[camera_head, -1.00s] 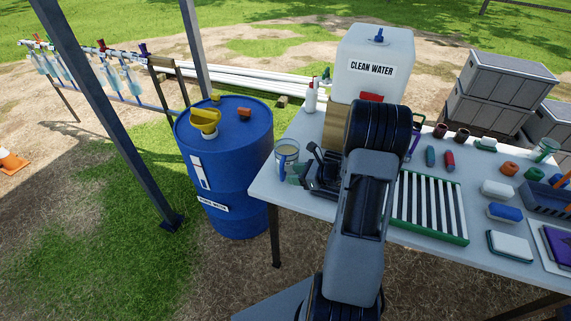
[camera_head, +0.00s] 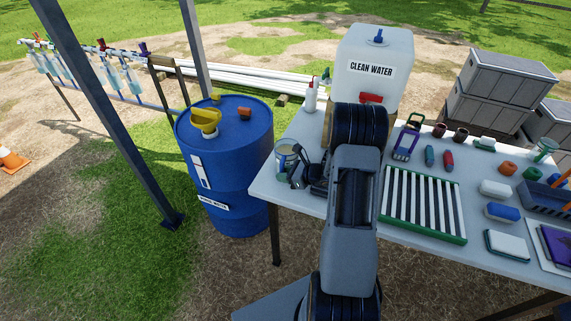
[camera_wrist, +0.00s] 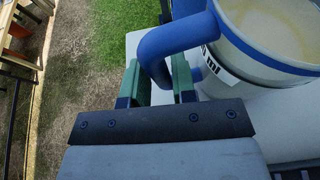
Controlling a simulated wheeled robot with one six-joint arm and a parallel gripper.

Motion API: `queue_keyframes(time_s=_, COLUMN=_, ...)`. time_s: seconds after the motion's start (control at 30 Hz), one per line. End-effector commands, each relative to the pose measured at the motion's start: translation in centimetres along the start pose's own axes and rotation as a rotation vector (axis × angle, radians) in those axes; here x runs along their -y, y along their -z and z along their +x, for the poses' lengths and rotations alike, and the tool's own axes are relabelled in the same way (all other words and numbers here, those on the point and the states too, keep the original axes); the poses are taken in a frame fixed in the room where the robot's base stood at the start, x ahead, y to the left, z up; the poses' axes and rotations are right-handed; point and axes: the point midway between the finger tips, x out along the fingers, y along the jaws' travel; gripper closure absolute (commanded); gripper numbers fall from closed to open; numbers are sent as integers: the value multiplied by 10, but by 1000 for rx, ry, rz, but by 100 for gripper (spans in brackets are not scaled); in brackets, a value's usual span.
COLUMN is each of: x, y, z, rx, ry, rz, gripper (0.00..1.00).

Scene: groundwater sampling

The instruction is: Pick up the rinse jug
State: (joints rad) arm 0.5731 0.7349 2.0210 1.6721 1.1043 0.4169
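The rinse jug (camera_head: 287,150) stands upright at the left end of the table. In the wrist view the jug (camera_wrist: 265,72) is a white vessel with a blue rim band, dark print and a blue handle (camera_wrist: 165,45). Pale contents show inside it. My gripper (camera_wrist: 160,82) has its two green fingers spread apart at the handle, with the handle's outer bar between or just beyond their tips. Contact is not clear. In the head view my gripper (camera_head: 300,172) is beside the jug, partly hidden by my arm.
A clean water tank (camera_head: 372,50) and a white bottle (camera_head: 311,97) stand behind on the table (camera_head: 290,199). A blue barrel (camera_head: 228,165) stands left of the table. A green striped rack (camera_head: 424,204) and several small items lie to the right.

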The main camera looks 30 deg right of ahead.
Motion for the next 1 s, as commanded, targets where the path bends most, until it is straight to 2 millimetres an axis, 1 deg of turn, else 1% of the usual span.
queue_keyframes(time_s=0.03, x=0, y=0, z=0, rx=0, ry=0, rz=0, gripper=80)
queue_keyframes(time_s=0.2, x=0, y=0, z=0, rx=0, ry=0, rz=0, gripper=96)
queue_keyframes(time_s=0.27, x=0, y=0, z=0, rx=0, ry=0, rz=0, gripper=100)
queue_keyframes(time_s=0.77, x=0, y=-2, z=0, rx=2, ry=1, rz=-3, gripper=100)
queue_keyframes(time_s=0.87, x=0, y=-4, z=-2, rx=2, ry=1, rz=-4, gripper=100)
queue_keyframes(time_s=1.0, x=1, y=-15, z=-6, rx=3, ry=2, rz=-6, gripper=100)
